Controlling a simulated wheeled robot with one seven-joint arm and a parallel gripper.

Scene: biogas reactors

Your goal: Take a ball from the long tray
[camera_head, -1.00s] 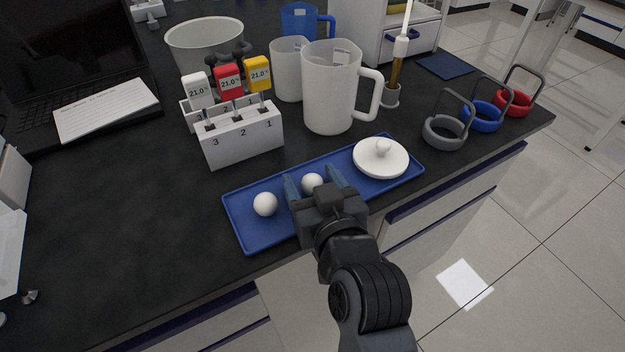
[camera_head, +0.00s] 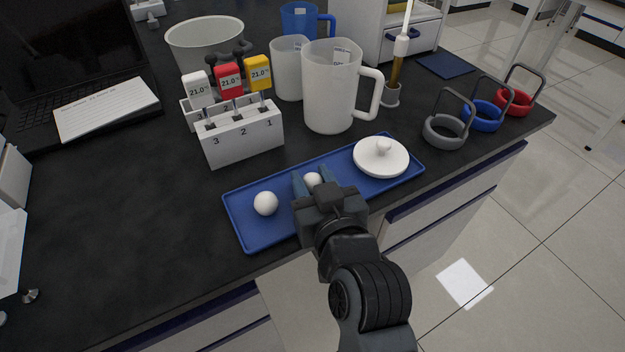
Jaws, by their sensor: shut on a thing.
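The long blue tray (camera_head: 245,226) lies near the front edge of the dark bench. One white ball (camera_head: 265,203) sits in its left part, apart from my gripper. A second white ball (camera_head: 312,180) is between the fingers of my gripper (camera_head: 312,181), which are shut on it. The ball is partly hidden by the fingers and gripper body, and I cannot tell whether it still touches the tray. A white round lid with a knob (camera_head: 381,157) lies in the right part of the tray.
White jugs (camera_head: 330,90) and a numbered block (camera_head: 241,136) with coloured thermometers stand behind the tray. Grey, blue and red rings with handles (camera_head: 446,132) stand to the right. A laptop (camera_head: 60,60) and paper are at the left. The bench left of the tray is clear.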

